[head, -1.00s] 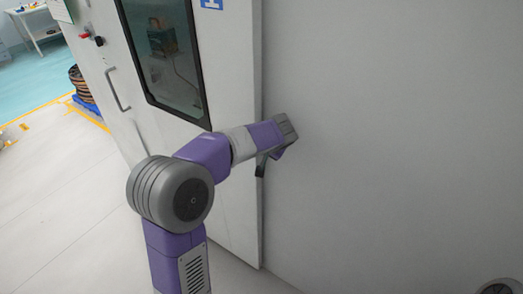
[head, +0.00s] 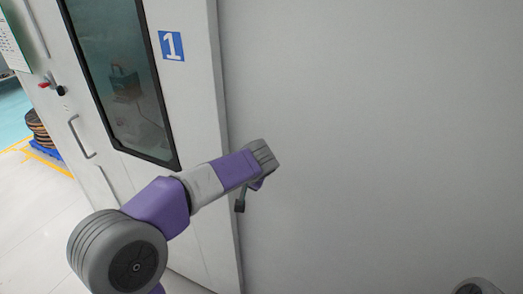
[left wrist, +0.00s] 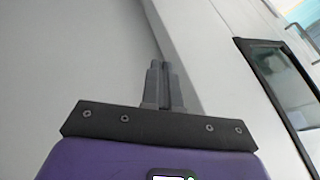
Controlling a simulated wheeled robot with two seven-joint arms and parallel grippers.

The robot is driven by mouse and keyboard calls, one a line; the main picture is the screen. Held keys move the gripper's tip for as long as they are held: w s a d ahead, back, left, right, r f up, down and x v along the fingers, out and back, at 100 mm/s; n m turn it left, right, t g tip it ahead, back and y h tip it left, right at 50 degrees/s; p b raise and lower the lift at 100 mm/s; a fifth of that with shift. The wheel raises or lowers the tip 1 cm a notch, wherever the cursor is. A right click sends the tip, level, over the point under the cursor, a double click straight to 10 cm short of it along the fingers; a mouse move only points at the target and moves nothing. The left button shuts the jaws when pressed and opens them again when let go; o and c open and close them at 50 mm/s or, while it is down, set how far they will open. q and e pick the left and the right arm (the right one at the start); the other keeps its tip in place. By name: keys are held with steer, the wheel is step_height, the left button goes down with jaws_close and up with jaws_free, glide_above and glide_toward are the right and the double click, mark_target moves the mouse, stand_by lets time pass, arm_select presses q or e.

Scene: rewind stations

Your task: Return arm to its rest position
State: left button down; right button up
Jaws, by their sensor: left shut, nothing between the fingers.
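My left arm, purple and grey, comes in from the lower left in the head view and is raised and bent in front of a white cabinet. Its left gripper (head: 240,206) hangs at the arm's end near the cabinet's vertical edge. In the left wrist view the two grey fingers of this gripper (left wrist: 162,84) are together, with nothing between them. They point toward a plain pale wall. Of my right arm, only a grey rounded part shows at the lower right corner of the head view; its gripper is out of view.
The white cabinet door (head: 190,110) has a dark window (head: 120,85), a handle (head: 81,139) and a blue number 1 sign (head: 171,46). A plain grey wall panel (head: 380,130) fills the right.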

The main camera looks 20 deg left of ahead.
arm_select(q)
steer(key=s+d+f+m+g+h, duration=0.15)
steer(key=d+f, duration=0.25)
steer(key=f, duration=0.4)
steer(key=s+d+f+g+h, duration=0.1)
steer(key=s+d+f+h, duration=0.15)
steer(key=f, duration=0.55)
steer(key=s+d+f+m+g+h, duration=0.15)
steer(key=d+f, duration=0.25)
steer(key=f, duration=0.5)
steer(key=s+d+f+n+h, duration=0.2)
steer(key=s+d+f, duration=0.1)
steer(key=s+f, duration=0.5)
steer(key=s+d+f+n+h, duration=0.2)
steer(key=s+d+f+n, duration=0.1)
steer(key=s+f, duration=0.6)
steer(key=shift+s+d+f, duration=0.2)
steer(key=shift+s+d, duration=0.4)
steer(key=shift+s, duration=0.05)
steer(key=shift+a, duration=0.1)
